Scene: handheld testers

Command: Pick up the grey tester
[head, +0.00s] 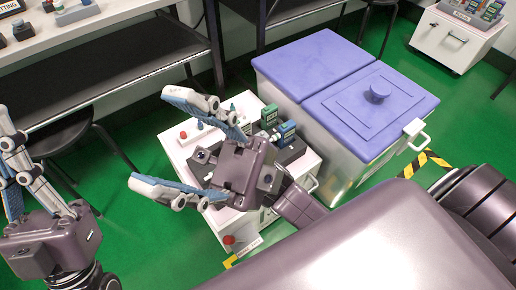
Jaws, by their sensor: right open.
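A green tester (269,115) and a blue tester (287,130) stand upright in a dark holder (292,152) on the white cabinet (310,163). No grey tester can be made out for certain. A dark grey object (203,156) on the cabinet top is partly hidden by my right gripper. My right gripper (152,139) is above the cabinet, fingers wide apart and pointing left, with nothing held. It hides much of the cabinet top. My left gripper (8,150) is at the left edge, away from the cabinet, fingers partly cut off, so its opening is unclear.
A clear bin with a purple lid (322,60) stands right of the cabinet. A bench (130,15) with small devices and a lower dark shelf (120,75) is at the upper left. Another white cabinet (445,40) holds several coloured testers. Green floor (150,240) is open below.

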